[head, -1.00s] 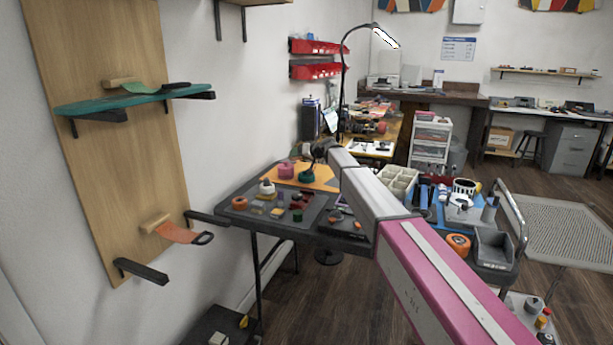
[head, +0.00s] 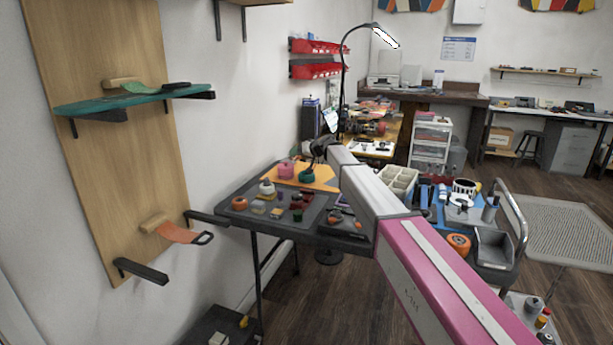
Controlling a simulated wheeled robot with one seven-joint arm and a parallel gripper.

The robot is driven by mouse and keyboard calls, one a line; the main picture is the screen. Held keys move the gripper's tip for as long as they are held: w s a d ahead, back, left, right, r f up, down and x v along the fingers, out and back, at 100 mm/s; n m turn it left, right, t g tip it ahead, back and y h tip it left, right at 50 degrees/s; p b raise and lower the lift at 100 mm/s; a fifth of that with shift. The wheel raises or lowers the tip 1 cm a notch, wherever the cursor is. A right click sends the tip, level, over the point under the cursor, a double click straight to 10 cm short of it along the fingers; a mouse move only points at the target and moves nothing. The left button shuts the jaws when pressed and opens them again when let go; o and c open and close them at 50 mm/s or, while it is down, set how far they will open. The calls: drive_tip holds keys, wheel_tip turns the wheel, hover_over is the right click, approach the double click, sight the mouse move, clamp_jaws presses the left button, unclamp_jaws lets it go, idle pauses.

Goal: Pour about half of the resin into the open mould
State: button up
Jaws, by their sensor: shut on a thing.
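My gripper (head: 316,153) is at the far end of my pink and white arm, above the back of the grey work table (head: 262,222). It is small and dark here. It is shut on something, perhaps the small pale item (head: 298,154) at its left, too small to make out. Below it on an orange mat (head: 320,184) stand a pink container (head: 287,169) and a dark green round thing (head: 306,175). I cannot tell which thing is the open mould, and no resin can be made out.
A white bottle-like item (head: 267,187), an orange round item (head: 239,203) and several small coloured pieces crowd the table's front left. A cart with a cream compartment tray (head: 398,183) and an orange roll (head: 458,244) stands right. A wall board with shelves is at left.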

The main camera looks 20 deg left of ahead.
drive_tip(key=shift+a+r, duration=0.1)
drive_tip(key=shift+r, duration=0.2)
drive_tip(key=shift+w+a+f+g+h, duration=0.15)
drive_tip(key=shift+g+h, duration=0.25)
drive_tip(key=shift+h, duration=0.4)
drive_tip(key=shift+f+h, duration=0.15)
drive_tip(key=shift+h, duration=0.15)
